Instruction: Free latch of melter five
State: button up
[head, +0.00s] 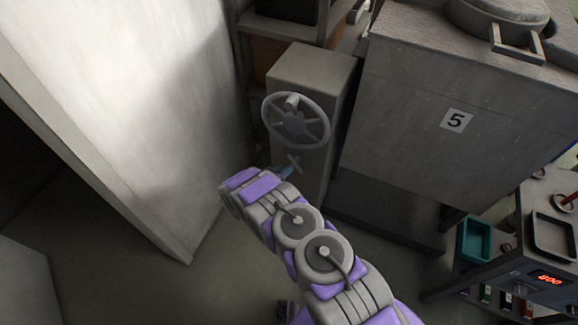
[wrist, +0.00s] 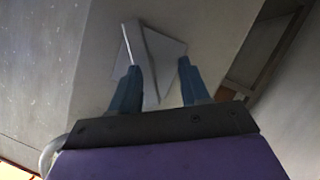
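Melter five (head: 415,110) is a large grey box at the upper right of the head view, marked with a "5" plate (head: 456,120). A grey pedestal (head: 312,72) beside it carries a spoked handwheel (head: 297,122). Below the wheel, a small light-grey latch-like piece (head: 294,161) stands out from the pedestal. My gripper (head: 288,171) is right by this piece. In the wrist view, my gripper (wrist: 158,85) has its two blue fingers apart. A flat, angular grey piece (wrist: 160,55) shows between and beyond them. I cannot tell if the fingers touch it.
A big pale panel (head: 120,100) stands close on the left of my arm. A lidded pot (head: 497,18) sits on top of the melter. At the lower right, a bench holds a teal tray (head: 476,240) and a red display (head: 549,279). Some floor is clear left of my arm.

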jog(key=a+f+p+v, duration=0.1)
jog(key=p+v, duration=0.8)
jog(key=v, duration=0.9)
jog(key=shift+s, duration=0.2)
dwell(1.2)
jog(key=shift+a, duration=0.1)
dwell(0.4)
jog(key=p+v, duration=0.3)
jog(key=v, duration=1.4)
jog(key=shift+a+p, duration=0.2)
jog(key=shift+p, duration=0.1)
